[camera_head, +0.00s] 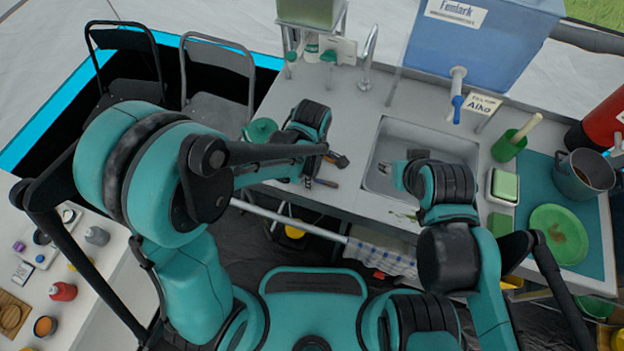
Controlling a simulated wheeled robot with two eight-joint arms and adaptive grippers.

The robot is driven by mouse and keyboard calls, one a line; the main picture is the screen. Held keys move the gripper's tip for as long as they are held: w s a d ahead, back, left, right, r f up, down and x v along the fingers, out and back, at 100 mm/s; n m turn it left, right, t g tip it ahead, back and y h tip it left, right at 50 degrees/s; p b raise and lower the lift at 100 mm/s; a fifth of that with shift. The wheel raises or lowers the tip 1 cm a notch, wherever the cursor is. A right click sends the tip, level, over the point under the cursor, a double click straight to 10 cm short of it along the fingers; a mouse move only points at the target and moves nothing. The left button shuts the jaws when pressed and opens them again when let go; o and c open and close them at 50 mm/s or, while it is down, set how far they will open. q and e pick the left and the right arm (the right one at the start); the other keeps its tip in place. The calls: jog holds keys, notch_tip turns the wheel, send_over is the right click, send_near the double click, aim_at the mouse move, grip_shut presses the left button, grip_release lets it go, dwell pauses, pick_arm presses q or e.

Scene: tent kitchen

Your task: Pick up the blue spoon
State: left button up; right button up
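I cannot make out a blue spoon anywhere in the camera_head view; it may be hidden behind my arms or too small to tell. My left gripper (338,172) is over the counter, left of the sink (376,143). Its two dark fingers look spread apart, with nothing visible between them. My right gripper (385,169) is over the sink, partly hidden by its own wrist. Its fingers are too small and covered to tell whether they are open or shut.
A blue water tank (485,40) stands behind the sink. A green cup with a pale handle (508,147), a sponge box (503,187), a green plate (558,235) and a metal pot (583,175) are at right. A faucet (367,60) stands at the back. Folding chairs (217,83) are at left.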

pick_arm(q)
jog(key=shift+r, duration=0.1)
grip_shut()
jog(key=shift+r, duration=0.1)
